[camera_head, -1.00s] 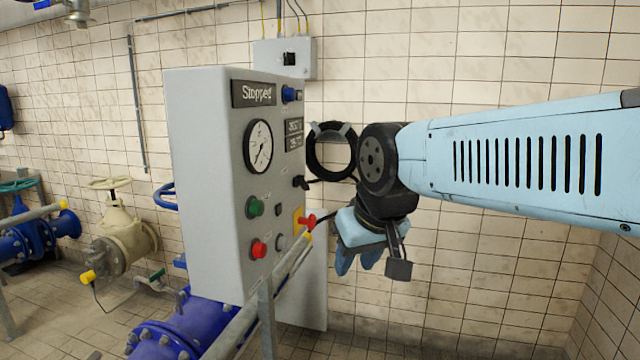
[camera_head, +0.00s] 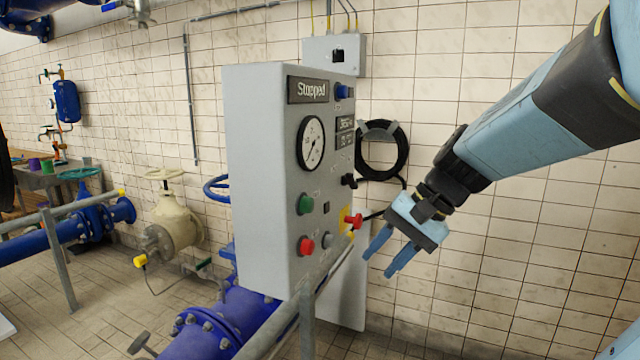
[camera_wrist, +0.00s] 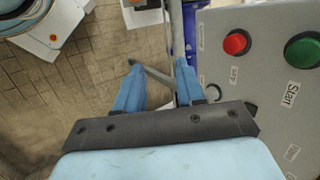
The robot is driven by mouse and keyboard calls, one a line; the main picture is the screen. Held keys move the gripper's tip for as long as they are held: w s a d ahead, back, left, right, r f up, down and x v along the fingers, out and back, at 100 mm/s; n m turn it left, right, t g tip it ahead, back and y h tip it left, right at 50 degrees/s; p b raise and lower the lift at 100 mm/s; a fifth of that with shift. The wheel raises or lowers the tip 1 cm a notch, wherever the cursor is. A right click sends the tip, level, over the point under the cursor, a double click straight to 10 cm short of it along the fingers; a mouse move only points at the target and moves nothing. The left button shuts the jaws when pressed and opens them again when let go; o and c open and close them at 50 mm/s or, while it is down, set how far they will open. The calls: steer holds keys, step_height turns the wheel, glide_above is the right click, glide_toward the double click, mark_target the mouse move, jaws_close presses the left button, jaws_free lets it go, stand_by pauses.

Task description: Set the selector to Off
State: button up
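The grey control cabinet (camera_head: 262,170) stands in the middle of the head view, its display reading "Stopped" (camera_head: 308,90). A black selector-like knob (camera_head: 349,181) sticks out at the right of its front face; its position and labels are too small to read. A blue knob (camera_head: 343,92) sits near the top. My gripper (camera_head: 379,264) is to the right of the cabinet front, below the black knob, pointing down-left, fingers apart and empty. In the wrist view, my gripper (camera_wrist: 158,65) shows a gap between its blue fingers; the selector is not identifiable there.
A red emergency button (camera_head: 353,221), a green button (camera_head: 306,204) and a red button (camera_head: 306,245) sit on the cabinet front. A metal railing (camera_head: 307,320) stands before the cabinet. A wall box (camera_head: 331,56) and coiled black hose (camera_head: 383,150) are behind.

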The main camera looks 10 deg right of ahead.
steer(key=w+d+r+m+y, duration=0.1)
steer(key=w+m+y, duration=0.2)
steer(key=w, duration=0.2)
steer(key=m+t+y, duration=0.5)
steer(key=m+t, duration=0.2)
steer(key=t, duration=0.1)
glide_toward(356, 183)
steer(key=x, duration=0.9)
steer(key=shift+w+a, duration=0.2)
steer(key=shift+a, duration=0.05)
